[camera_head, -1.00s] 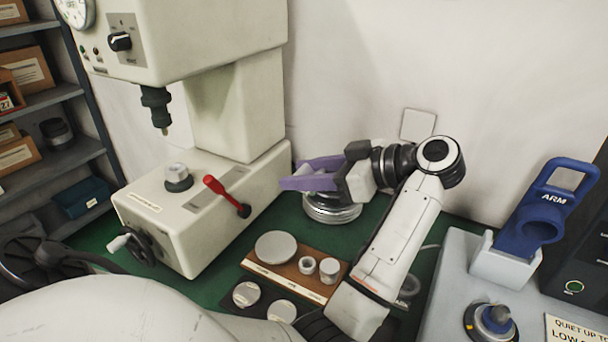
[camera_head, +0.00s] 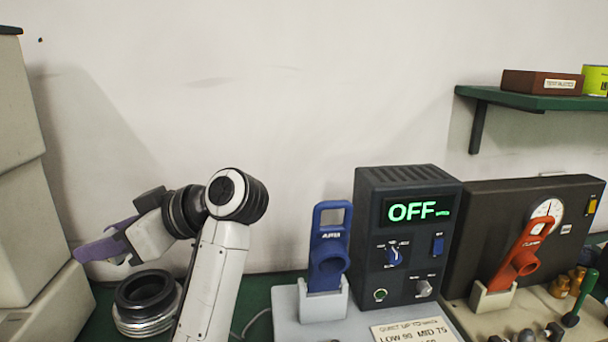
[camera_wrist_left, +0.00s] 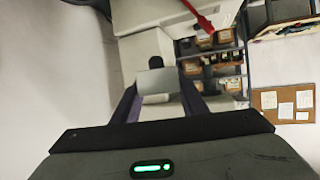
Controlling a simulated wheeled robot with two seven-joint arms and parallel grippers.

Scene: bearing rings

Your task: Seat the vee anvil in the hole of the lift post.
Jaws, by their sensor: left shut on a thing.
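My left gripper (camera_head: 103,247) has purple fingers that point left, above and beside a round stack of silver rings with a dark, hollow top (camera_head: 146,298). In the left wrist view the fingers are shut on a grey metal piece, which I take to be the vee anvil (camera_wrist_left: 156,82). A dark rounded part shows just beyond it. The head view does not show the held piece clearly, and its vee cannot be made out. I cannot tell for certain which thing is the lift post. My right gripper is not in view.
A white machine (camera_head: 30,235) stands at the left edge; its red lever (camera_wrist_left: 197,15) shows in the wrist view. A blue holder (camera_head: 328,250), a dark control box reading OFF (camera_head: 408,235) and a red-orange holder (camera_head: 520,260) stand at right. A green shelf (camera_head: 535,100) is above.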

